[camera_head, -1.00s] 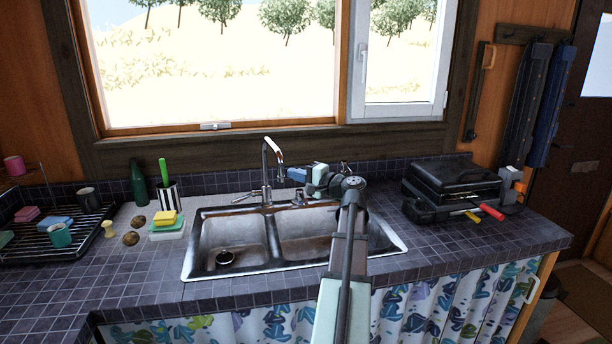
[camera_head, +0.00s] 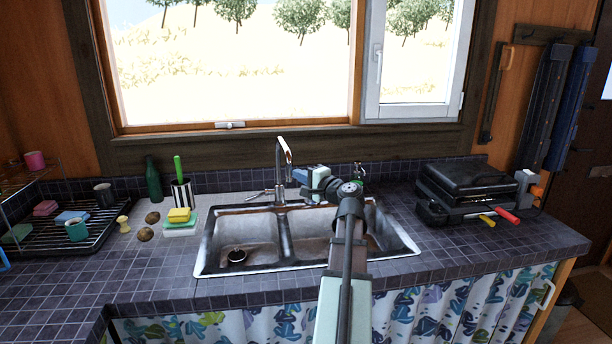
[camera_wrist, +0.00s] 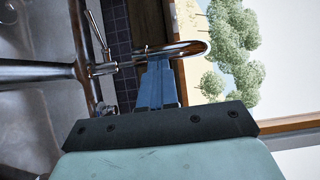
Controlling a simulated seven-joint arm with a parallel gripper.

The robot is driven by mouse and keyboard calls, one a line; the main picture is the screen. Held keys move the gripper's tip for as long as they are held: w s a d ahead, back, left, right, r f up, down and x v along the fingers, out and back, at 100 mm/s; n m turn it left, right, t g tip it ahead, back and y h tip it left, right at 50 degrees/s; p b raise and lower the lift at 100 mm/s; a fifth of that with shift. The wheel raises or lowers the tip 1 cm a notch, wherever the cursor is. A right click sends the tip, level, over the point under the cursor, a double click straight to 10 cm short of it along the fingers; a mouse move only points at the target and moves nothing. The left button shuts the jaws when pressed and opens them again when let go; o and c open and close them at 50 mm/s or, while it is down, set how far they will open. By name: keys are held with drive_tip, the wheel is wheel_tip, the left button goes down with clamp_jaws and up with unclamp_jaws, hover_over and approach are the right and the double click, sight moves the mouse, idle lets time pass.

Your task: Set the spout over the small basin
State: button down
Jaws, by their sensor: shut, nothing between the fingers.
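The chrome spout (camera_head: 287,150) rises behind the sink and arches forward, its tip close to the divider between the two basins. The left basin (camera_head: 240,228), with a dark drain, looks the smaller. The right basin (camera_head: 310,218) is partly hidden by my arm. My gripper (camera_head: 302,176) is shut and empty just right of the spout, below its arch. In the wrist view, the blue fingertips (camera_wrist: 155,62) meet or overlap the curved spout (camera_wrist: 185,49); I cannot tell whether they touch.
A faucet lever (camera_head: 258,194) sticks out left of the spout's base. A sponge stack (camera_head: 180,222), striped cup (camera_head: 181,195) and green bottle (camera_head: 153,180) stand left of the sink. A black grill (camera_head: 468,188) stands right. The window frame is close behind.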

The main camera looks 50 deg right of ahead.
drive_tip(key=w+a+m+h, duration=0.1)
drive_tip(key=w+a, duration=0.8)
drive_tip(key=w, duration=0.2)
idle(0.3)
drive_tip(key=shift+a+r, duration=0.1)
drive_tip(key=shift+a, duration=0.05)
idle(0.4)
drive_tip(key=v, duration=0.8)
idle(0.4)
